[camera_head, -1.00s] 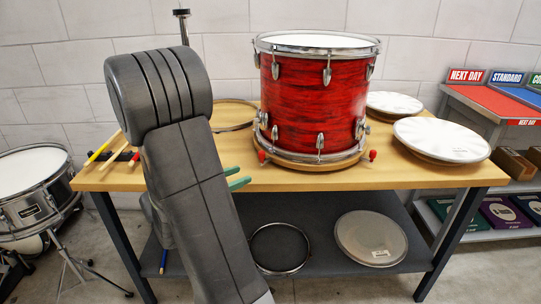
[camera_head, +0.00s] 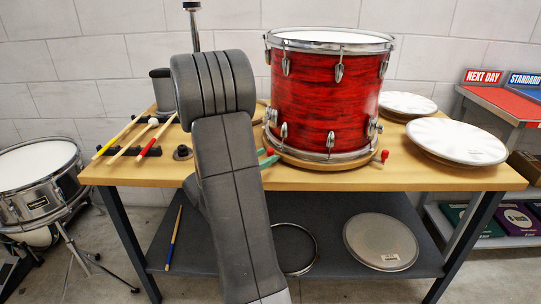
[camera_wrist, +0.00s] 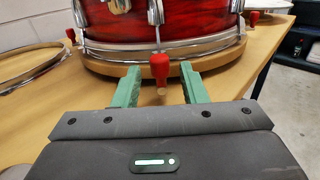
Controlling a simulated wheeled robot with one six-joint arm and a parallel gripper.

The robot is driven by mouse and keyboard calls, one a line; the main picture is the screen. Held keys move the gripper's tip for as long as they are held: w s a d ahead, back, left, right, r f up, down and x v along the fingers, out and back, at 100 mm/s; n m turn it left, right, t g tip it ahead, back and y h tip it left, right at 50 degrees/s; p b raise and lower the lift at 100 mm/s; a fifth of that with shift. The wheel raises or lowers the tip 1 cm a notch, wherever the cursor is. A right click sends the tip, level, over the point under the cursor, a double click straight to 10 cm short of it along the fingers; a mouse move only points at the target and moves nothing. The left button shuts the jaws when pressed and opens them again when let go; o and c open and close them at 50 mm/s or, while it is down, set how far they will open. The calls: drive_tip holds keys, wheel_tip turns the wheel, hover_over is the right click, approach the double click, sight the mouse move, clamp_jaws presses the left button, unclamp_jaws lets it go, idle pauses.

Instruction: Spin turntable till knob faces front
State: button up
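A red drum (camera_head: 328,95) stands upright on a round wooden turntable (camera_head: 318,163) on the bench. In the wrist view the turntable rim (camera_wrist: 215,62) carries several red knobs. One knob (camera_wrist: 160,68) points toward the wrist camera, and others show at the right (camera_wrist: 253,18) and left (camera_wrist: 71,35). In the head view one knob (camera_head: 384,156) shows at the turntable's right. My gripper (camera_wrist: 160,66) is open, its green fingers either side of the nearest knob with gaps on both sides. In the head view my arm hides most of my gripper (camera_head: 268,158).
White round drumheads (camera_head: 457,140) lie on the bench's right side. Drumsticks (camera_head: 127,138) rest on a dark rack at the left. A hoop (camera_wrist: 25,64) lies left of the turntable. The lower shelf holds another drumhead (camera_head: 381,242). A snare drum (camera_head: 40,190) stands left of the bench.

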sight(268, 155)
drive_tip(key=shift+x, duration=1.55)
clamp_jaws()
